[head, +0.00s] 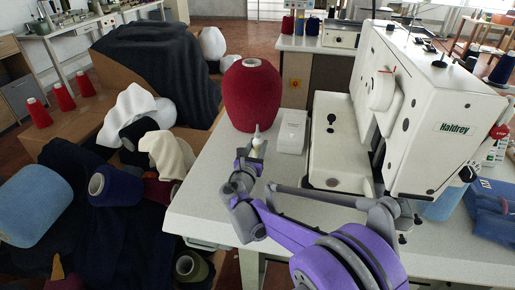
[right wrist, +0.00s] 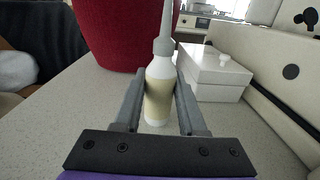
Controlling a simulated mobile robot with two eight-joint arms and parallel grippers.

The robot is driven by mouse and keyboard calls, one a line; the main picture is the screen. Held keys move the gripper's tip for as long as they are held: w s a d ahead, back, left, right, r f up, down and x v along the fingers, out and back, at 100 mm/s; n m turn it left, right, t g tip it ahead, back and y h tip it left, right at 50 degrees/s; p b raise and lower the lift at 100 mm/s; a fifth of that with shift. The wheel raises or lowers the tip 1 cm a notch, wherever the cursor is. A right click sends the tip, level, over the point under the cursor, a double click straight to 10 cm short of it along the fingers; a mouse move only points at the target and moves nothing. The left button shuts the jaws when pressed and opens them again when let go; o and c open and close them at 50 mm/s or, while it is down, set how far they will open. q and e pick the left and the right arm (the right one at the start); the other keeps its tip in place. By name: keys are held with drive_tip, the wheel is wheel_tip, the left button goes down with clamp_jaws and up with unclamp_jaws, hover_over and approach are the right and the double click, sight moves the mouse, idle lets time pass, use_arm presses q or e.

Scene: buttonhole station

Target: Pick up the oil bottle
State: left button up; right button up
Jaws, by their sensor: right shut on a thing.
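The oil bottle (right wrist: 159,88) is small and white with a beige label and a grey pointed nozzle. It stands upright in the right wrist view, between the fingers of my right gripper (right wrist: 158,105), which is shut on it. In the head view the oil bottle (head: 257,143) shows only its upper part at the tip of my right gripper (head: 254,152); its lower part is hidden behind the gripper. Whether its base touches the table is hard to tell. My left gripper is not in view.
A large red yarn cone (head: 252,97) stands just behind the bottle. A white lidded box (head: 291,131) is close on its right, and a white sewing machine (head: 425,115) stands further right. The white table's (head: 205,200) left front is bare. Yarn cones and cloth lie left of it.

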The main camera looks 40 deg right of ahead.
clamp_jaws()
